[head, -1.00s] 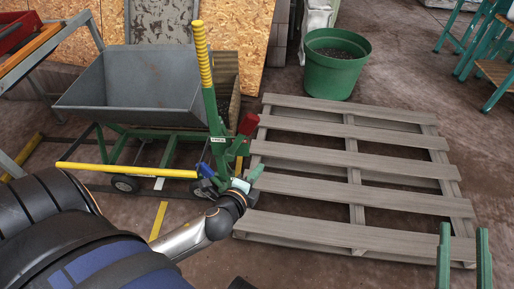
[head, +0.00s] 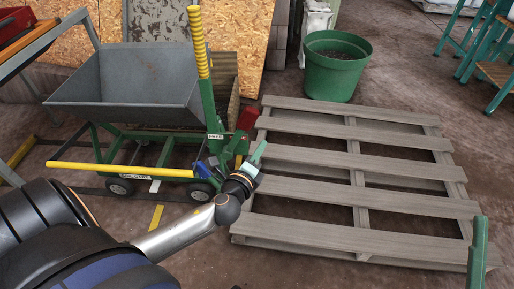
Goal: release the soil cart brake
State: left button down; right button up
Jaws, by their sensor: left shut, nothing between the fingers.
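The soil cart has a grey metal hopper (head: 125,85) on a green frame (head: 140,155) with small black wheels, at the left. A yellow bar (head: 115,168) runs along its near side. A green post with a yellow ribbed grip (head: 199,45) stands at its right end. A red-gripped part (head: 247,118) and a small blue part (head: 203,168) sit near the post's foot; I cannot tell which is the brake. My left gripper (head: 257,156) is shut and empty, just right of the post's foot and below the red part. Its wrist hides some of the linkage; contact is unclear.
A grey wooden pallet (head: 350,206) lies right of the cart, close to my left gripper. A green pot of soil (head: 337,66) stands behind it. A green upright (head: 478,255) shows at the lower right edge. Bare floor lies in front.

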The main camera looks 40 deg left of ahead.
aim_at(237, 135)
pick_arm(q)
jog(key=w+a+b, duration=0.1)
jog(key=w+a, duration=0.4)
jog(key=shift+r, duration=0.35)
pick_arm(e)
jog(key=shift+s+a+r+n+y, duration=0.15)
jog(key=shift+s+r+n+y, duration=0.55)
jog(key=shift+y, duration=0.2)
jog(key=shift+s+a+r+n+y, duration=0.1)
jog(key=shift+s+r+n+y, duration=0.55)
jog(key=shift+y, duration=0.25)
pick_arm(q)
jog(key=shift+w, duration=0.1)
pick_arm(e)
jog(key=shift+s+f, duration=0.1)
jog(key=shift+f, duration=0.05)
